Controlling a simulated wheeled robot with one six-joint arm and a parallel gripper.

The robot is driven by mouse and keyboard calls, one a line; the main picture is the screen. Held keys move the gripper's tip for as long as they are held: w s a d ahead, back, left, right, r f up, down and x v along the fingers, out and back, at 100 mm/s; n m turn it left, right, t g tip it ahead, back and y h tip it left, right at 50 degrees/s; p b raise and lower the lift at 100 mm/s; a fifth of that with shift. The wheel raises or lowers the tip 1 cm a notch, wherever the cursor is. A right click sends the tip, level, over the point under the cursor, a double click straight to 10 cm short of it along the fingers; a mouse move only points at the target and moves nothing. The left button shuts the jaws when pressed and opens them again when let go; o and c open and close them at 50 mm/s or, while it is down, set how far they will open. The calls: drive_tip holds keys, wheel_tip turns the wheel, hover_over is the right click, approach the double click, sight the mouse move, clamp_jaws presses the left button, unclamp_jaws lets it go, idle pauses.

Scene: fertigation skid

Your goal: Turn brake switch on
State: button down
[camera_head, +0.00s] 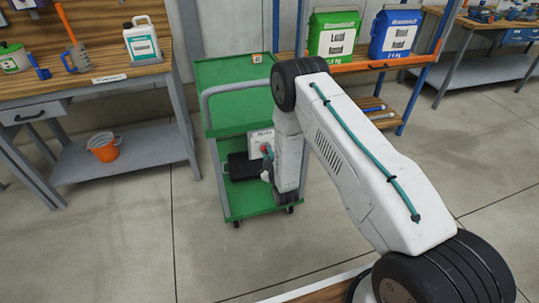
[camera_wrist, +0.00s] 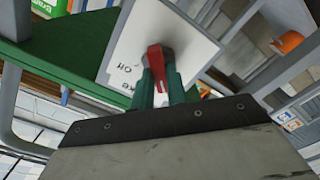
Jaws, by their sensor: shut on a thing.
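The brake switch is a red rotary handle (camera_wrist: 158,62) on a white plate (camera_wrist: 190,50) with black lettering. "Off" and part of another word show beside the handle in the wrist view. In the head view the plate (camera_head: 259,142) sits on the green cart (camera_head: 232,70), with a bit of red at the handle. My gripper (camera_wrist: 162,85) has its teal fingers shut on the red handle. The fingers hide the lower part of the handle and some of the lettering. In the head view my arm covers the plate's right side.
A black box (camera_head: 243,167) sits on the cart's lower shelf. A workbench (camera_head: 100,82) with bottles stands at the left, an orange bucket (camera_head: 103,147) on its shelf. Green and blue bags (camera_head: 396,35) stand on a rack behind. The floor in front of the cart is clear.

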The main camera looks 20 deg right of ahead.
drive_tip(key=shift+s+f, duration=0.1)
drive_tip(key=shift+f, duration=0.05)
drive_tip(key=c, duration=1.4)
unclamp_jaws()
drive_tip(key=s, duration=0.7)
drive_tip(key=shift+s, duration=0.35)
